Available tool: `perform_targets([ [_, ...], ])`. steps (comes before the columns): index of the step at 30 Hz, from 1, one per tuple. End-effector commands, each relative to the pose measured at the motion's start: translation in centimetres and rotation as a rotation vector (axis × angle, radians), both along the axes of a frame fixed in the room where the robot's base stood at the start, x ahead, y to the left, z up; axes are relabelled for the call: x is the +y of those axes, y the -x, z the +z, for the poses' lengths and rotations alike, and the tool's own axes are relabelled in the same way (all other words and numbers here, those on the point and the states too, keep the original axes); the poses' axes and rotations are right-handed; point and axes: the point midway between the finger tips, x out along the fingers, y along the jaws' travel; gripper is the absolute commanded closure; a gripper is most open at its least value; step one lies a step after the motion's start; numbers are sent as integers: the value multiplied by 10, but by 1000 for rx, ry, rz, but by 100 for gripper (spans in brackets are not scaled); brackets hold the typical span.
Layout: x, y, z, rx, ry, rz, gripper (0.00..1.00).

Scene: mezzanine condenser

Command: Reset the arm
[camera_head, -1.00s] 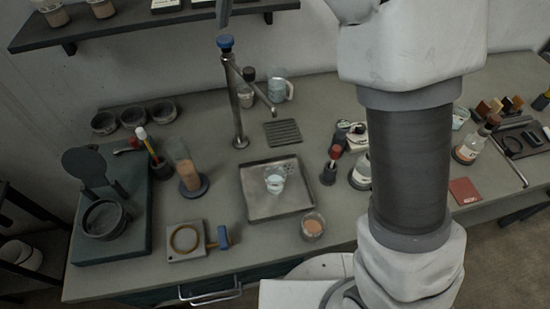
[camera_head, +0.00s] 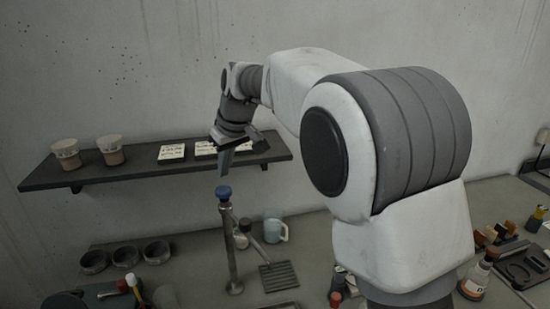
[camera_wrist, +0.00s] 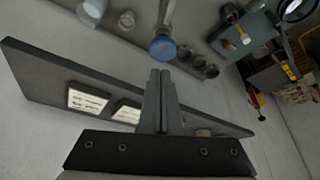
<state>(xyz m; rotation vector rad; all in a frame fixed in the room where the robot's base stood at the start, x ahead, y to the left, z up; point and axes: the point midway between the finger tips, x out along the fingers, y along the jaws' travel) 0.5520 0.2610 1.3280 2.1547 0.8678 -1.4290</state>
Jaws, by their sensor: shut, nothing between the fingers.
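My gripper (camera_head: 224,163) is raised in front of the wall shelf (camera_head: 130,178), above the blue-capped tap (camera_head: 224,192). Its fingers point down in the head view. In the wrist view my gripper (camera_wrist: 161,75) shows with its two fingers pressed together and nothing between them. The tap's blue cap (camera_wrist: 163,48) shows just beyond the fingertips in that view. My arm is bent high over the bench and covers part of the right side of the head view.
The shelf holds two cups (camera_head: 110,150) and several white cards (camera_head: 171,152). On the bench stand several dark bowls (camera_head: 126,256), a clear jug (camera_head: 274,230) and a drain grate (camera_head: 279,276). Bottles and small tools (camera_head: 487,262) lie at the right. The wall above the shelf is bare.

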Motion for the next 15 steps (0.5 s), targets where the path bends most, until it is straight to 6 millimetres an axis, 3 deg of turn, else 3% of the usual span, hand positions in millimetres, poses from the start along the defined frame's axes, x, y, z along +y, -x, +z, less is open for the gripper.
perform_targets([
  [5,-37,19,17,-6,-11,-76,100],
  [15,-120,86,37,-15,-30,-265,100],
])
